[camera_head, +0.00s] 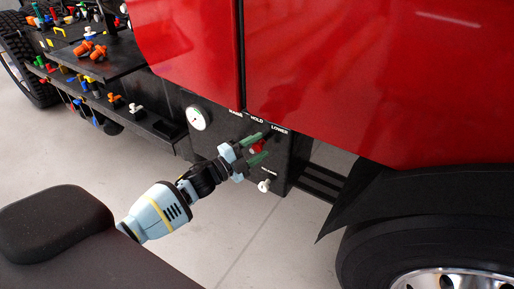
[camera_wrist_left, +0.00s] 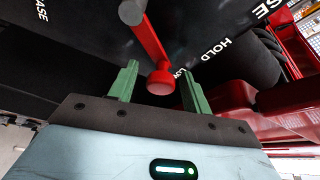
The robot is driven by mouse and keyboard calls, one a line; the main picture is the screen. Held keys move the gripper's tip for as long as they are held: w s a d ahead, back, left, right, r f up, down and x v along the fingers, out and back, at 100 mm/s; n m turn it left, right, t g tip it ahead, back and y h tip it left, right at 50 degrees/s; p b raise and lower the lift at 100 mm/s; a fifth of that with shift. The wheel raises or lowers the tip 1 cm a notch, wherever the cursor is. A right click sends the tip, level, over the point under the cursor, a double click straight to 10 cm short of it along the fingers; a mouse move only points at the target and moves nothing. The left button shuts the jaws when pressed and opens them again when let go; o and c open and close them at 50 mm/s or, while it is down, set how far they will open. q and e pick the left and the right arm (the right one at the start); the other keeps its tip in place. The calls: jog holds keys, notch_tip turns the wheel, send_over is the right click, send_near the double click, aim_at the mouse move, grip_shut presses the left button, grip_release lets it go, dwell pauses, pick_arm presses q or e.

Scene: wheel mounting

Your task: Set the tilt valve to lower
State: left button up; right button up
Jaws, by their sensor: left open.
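The tilt valve is a red lever (camera_head: 257,146) on the dark panel (camera_head: 222,145) under the red cab, below the labels RAISE, HOLD and LOWER. In the left wrist view the lever ends in a round red knob (camera_wrist_left: 160,82), close to the partly covered LOWER label. My left gripper (camera_head: 258,149) is open, its green fingers reaching to the panel. In the left wrist view the knob sits between the spread fingers (camera_wrist_left: 158,88), with visible gaps on both sides. The exact lever setting is hard to tell. My right gripper is not in view.
A white gauge (camera_head: 196,118) is left of the valve, and a small white knob (camera_head: 264,186) is below it. A black rack (camera_head: 95,70) with tools stands at left. A large wheel (camera_head: 440,260) and its black fender are at right. The floor below is clear.

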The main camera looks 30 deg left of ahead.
aim_at(255, 150)
pick_arm(q)
jog(key=v, duration=0.6)
jog(key=shift+s+a+f+b, duration=0.15)
jog(key=shift+s+b, duration=0.1)
jog(key=shift+b, duration=0.05)
jog(key=shift+s+a, duration=0.25)
jog(key=shift+s, duration=0.3)
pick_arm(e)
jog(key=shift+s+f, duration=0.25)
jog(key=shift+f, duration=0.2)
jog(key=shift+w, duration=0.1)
